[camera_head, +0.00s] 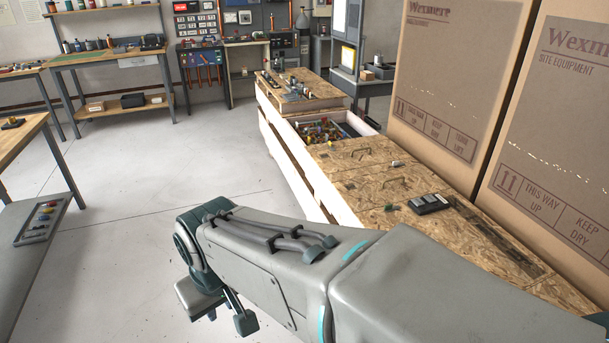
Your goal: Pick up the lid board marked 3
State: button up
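A long, low wooden crate (277,150) runs from the back middle to the front right. Several chipboard lid boards cover it. One lid board (352,151) with a wire handle lies just in front of an open bay, and another lid board (385,184) with a handle lies nearer. A further lid board (450,235) is partly hidden behind my arm. I can read no number on any of them. My gripper (229,318) hangs over the floor left of the crate, apart from the boards. Its two dark fingertips show apart with nothing between them.
The open bay (369,131) holds small coloured parts. A raised board (320,101) beyond it carries loose items. A dark grey device (429,204) lies on the nearer lids. Tall cartons (447,75) wall the right side. Grey floor (130,165) is clear on the left.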

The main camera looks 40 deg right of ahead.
aim_at(367, 192)
jog(key=z, duration=0.15)
jog(key=i, duration=0.9)
jog(key=z, duration=0.7)
jog(key=i, duration=1.4)
jog(key=z, duration=1.75)
jog(key=i, duration=0.75)
jog(key=z, duration=0.8)
